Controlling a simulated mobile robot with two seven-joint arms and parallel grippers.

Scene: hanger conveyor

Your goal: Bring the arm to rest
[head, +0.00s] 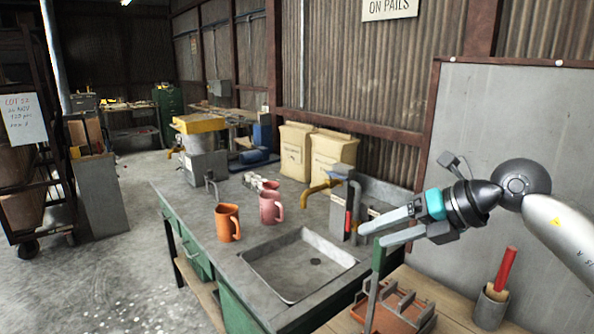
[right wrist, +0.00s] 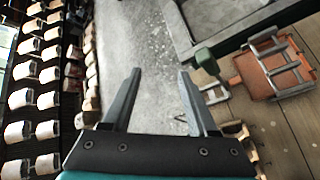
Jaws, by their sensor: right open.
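My right gripper (head: 371,236) reaches in from the right in the head view, above the right end of the bench and close to the tap. Its two grey fingers are apart with nothing between them. In the right wrist view the open fingers (right wrist: 160,80) also show empty, with grey floor behind them. My left gripper is in neither view.
A metal sink (head: 300,265) is set in the grey bench, with an orange mug (head: 227,223) and a pink mug (head: 268,208) beyond it. An orange tray with a metal rack (head: 402,305) and a cup holding a red-handled tool (head: 491,308) stand below my right arm.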

